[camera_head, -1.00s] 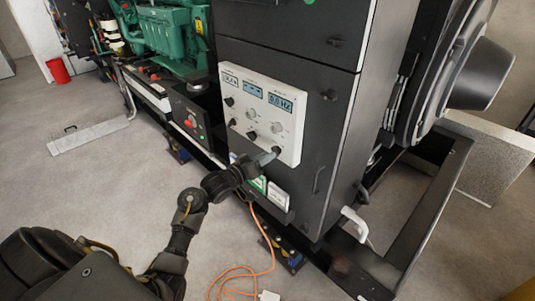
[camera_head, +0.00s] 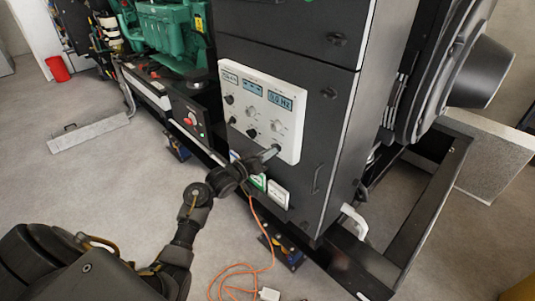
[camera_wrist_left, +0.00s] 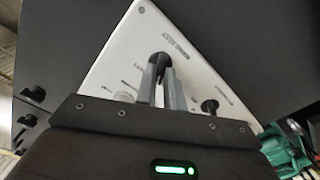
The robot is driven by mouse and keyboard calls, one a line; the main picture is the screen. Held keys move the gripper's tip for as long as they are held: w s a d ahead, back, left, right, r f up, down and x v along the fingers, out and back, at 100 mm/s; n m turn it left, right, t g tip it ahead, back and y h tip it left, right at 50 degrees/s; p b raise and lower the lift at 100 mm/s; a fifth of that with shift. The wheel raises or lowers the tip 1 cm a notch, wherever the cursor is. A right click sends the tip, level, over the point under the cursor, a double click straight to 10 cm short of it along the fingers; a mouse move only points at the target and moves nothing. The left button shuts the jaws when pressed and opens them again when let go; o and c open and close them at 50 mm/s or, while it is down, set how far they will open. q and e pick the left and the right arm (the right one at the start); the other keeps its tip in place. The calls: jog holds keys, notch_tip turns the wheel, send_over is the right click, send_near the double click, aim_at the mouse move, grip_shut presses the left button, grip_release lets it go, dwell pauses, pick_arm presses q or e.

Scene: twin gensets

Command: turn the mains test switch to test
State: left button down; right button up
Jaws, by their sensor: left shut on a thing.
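A white control panel (camera_head: 287,143) with small displays and several knobs is mounted on the dark cabinet. My left gripper (camera_head: 274,149) is at the panel's lower right corner. In the left wrist view the two grey fingers of the left gripper (camera_wrist_left: 161,88) are closed around a black knob (camera_wrist_left: 160,59) on the white panel (camera_wrist_left: 140,32). I take this knob for the mains test switch; the label beside it is too small to read. The fingers hide part of the knob, so its setting cannot be told. My right gripper is not in view.
The dark cabinet (camera_head: 318,125) has black latches and handles. A control box with a red button (camera_head: 190,120) stands left of it, below a green engine (camera_head: 170,38). An orange cable (camera_head: 262,225) lies on the floor.

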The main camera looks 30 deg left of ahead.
pick_arm(q)
jog(key=shift+m, duration=0.3)
jog(key=m+b, duration=0.3)
jog(key=m, duration=0.8)
jog(key=shift+r+m, duration=0.1)
jog(key=shift+m, duration=0.2)
dwell(0.4)
jog(key=c, duration=1.5)
grip_release()
jog(key=shift+s, duration=0.1)
